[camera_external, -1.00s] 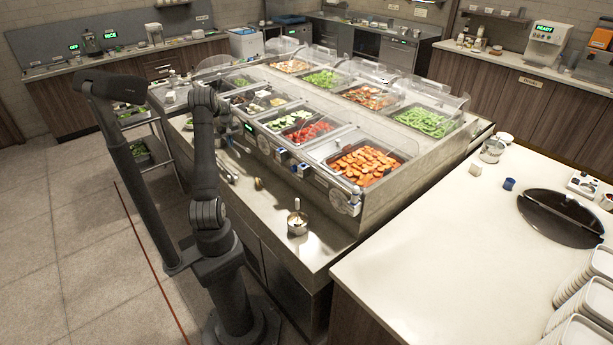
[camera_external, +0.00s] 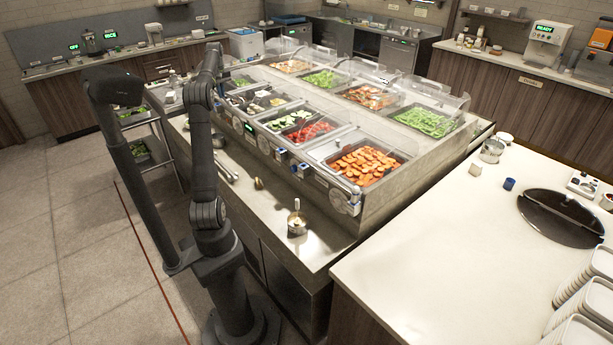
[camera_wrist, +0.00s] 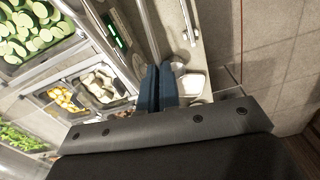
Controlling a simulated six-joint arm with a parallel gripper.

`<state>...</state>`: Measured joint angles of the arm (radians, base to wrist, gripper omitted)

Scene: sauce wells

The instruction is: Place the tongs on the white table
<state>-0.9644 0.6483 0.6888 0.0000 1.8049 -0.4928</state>
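A long silver utensil that looks like the tongs (camera_external: 228,174) lies on the steel ledge at the front of the salad counter, partly behind my arm. A thin metal piece, perhaps the same tongs (camera_wrist: 187,18), shows at the top of the wrist view, ahead of my gripper. In the external view the gripper is hidden behind my arm. The white table (camera_external: 430,245) stands at the right, well away from the arm.
A small metal pot (camera_external: 297,223) with a utensil stands on the ledge. Food pans (camera_external: 368,163) fill the counter behind clear guards. A blue cup (camera_external: 509,184), a dark round plate (camera_external: 560,218) and stacked white trays (camera_external: 590,300) occupy the white table; its near left is clear.

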